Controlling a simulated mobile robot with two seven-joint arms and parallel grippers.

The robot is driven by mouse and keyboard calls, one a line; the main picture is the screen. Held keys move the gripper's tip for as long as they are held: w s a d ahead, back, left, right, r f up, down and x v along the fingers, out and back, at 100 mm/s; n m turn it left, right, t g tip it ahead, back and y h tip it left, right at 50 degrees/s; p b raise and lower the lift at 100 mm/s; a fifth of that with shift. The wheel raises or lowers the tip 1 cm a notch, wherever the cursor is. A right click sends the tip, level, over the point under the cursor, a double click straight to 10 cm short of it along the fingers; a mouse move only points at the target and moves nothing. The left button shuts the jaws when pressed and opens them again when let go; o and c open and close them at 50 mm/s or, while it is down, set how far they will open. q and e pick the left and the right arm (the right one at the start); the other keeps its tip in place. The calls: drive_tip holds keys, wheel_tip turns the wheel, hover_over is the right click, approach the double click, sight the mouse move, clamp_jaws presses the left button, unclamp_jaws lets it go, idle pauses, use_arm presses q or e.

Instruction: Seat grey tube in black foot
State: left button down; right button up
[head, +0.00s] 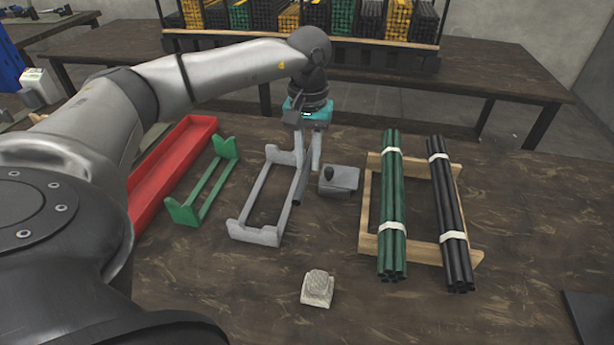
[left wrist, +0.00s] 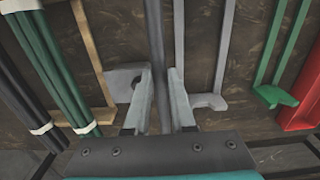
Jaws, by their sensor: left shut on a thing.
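My left gripper (head: 308,167) points down and is shut on the grey tube (head: 297,190), a thin dark-grey rod hanging between its fingers. In the left wrist view the tube (left wrist: 156,55) runs between the two fingertips (left wrist: 160,98). The black foot (head: 328,173) shows as a small dark round piece at the left side of a grey block (head: 346,181), just right of the gripper. In the left wrist view the block (left wrist: 118,83) is partly hidden behind a finger. The tube appears apart from the foot. My right gripper is not in view.
A grey cradle (head: 256,234) stands just left of the tube, then a green cradle (head: 185,212) and a red tray (head: 140,208). A wooden rack (head: 370,243) holds green and black tube bundles. A pale stepped block (head: 318,288) sits in front.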

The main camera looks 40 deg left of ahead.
use_arm(q)
drive_tip(key=b, duration=0.1)
hover_over(308, 199)
wheel_tip(308, 199, down, 4)
drive_tip(key=shift+f, duration=0.2)
drive_tip(key=shift+f+b, duration=0.5)
drive_tip(key=shift+f, duration=1.65)
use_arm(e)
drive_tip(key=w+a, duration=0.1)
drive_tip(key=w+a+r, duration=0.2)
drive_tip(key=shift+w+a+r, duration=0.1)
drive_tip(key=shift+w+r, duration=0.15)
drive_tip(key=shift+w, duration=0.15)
use_arm(q)
drive_tip(key=shift+f, duration=0.1)
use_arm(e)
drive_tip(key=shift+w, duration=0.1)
use_arm(q)
drive_tip(key=c, duration=1)
unclamp_jaws()
drive_tip(key=shift+c, duration=0.2)
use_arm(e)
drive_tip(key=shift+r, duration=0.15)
